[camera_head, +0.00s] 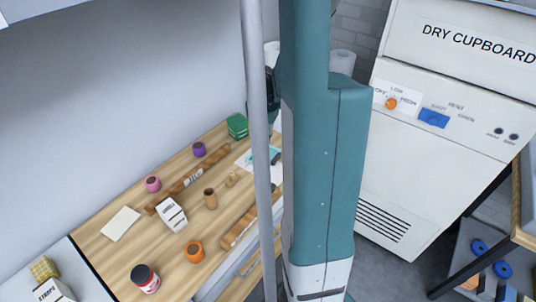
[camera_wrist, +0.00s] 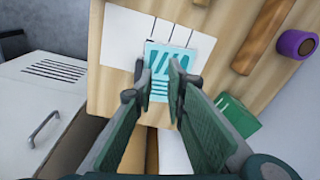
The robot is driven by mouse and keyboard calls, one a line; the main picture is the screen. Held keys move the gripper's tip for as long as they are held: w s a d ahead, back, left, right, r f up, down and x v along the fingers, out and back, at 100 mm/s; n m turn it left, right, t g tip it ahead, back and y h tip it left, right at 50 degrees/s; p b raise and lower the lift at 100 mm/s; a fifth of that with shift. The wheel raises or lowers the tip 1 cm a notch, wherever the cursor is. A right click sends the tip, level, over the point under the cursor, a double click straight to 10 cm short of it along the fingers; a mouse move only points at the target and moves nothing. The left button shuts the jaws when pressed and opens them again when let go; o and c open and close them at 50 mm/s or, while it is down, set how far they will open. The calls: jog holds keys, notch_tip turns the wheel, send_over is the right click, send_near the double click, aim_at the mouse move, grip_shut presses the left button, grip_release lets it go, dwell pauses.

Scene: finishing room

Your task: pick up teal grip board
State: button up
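The teal grip board (camera_wrist: 157,58), with pale stripes, lies on a white sheet (camera_wrist: 118,35) near the edge of the wooden bench. Part of it shows in the head view (camera_head: 249,157), beside the grey post and my arm. My gripper (camera_wrist: 158,68) is open, its two dark green fingers apart, with the board seen between and beyond their tips. I cannot tell whether the fingers are touching the board or still above it. In the head view my arm hides most of the gripper.
A green box (camera_wrist: 236,115) and a purple roll (camera_wrist: 296,44) are near the board. Wooden strips (camera_head: 190,178), a white box (camera_head: 172,213), an orange roll (camera_head: 194,251) and a jar (camera_head: 145,278) are on the bench (camera_head: 98,247). The dry cupboard (camera_head: 450,120) stands right.

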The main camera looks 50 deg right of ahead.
jog(key=m+p, duration=0.1)
jog(key=m, duration=0.1)
send_over(276, 156)
jog(key=f, duration=0.3)
jog(key=shift+a+f+g+y, duration=0.1)
jog(key=shift+a+g+y, duration=0.1)
jog(key=shift+g+y, duration=0.1)
jog(key=shift+f, duration=0.1)
jog(key=shift+f, duration=1.2)
jog(key=shift+d+f+b, duration=0.1)
jog(key=shift+f+b, duration=0.35)
jog(key=shift+f, duration=2.15)
jog(key=shift+s, duration=0.1)
grip_shut()
